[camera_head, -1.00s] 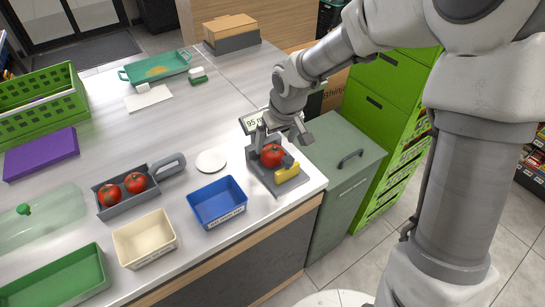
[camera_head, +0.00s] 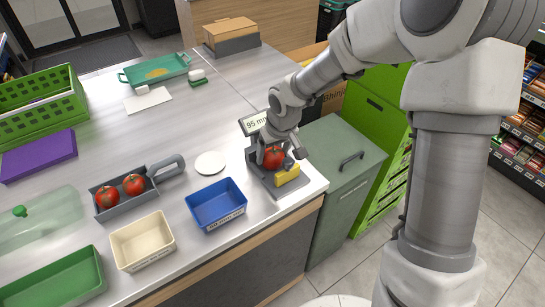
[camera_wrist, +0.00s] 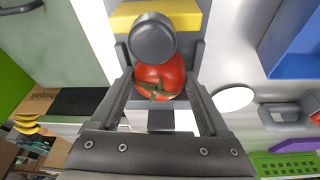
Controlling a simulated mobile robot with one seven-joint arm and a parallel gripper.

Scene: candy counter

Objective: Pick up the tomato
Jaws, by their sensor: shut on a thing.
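A red tomato (camera_head: 273,158) with a green stem is at the grey stand with the yellow block, at the right end of the counter. My gripper (camera_head: 272,160) is around it from above. In the wrist view the tomato (camera_wrist: 160,80) sits between the two fingers of my gripper (camera_wrist: 158,76), which are shut on it. A dark round knob (camera_wrist: 153,38) hides part of the tomato there. Whether it is clear of the stand cannot be told. Two more tomatoes (camera_head: 133,184) lie in a grey scoop-like tray (camera_head: 112,211) to the left.
The grey stand (camera_head: 287,190) holds a yellow block (camera_head: 287,175) and a display (camera_head: 253,123) reading "95 mm". A blue bin (camera_head: 216,205), a cream bin (camera_head: 143,242) and a white disc (camera_head: 210,163) are left of it.

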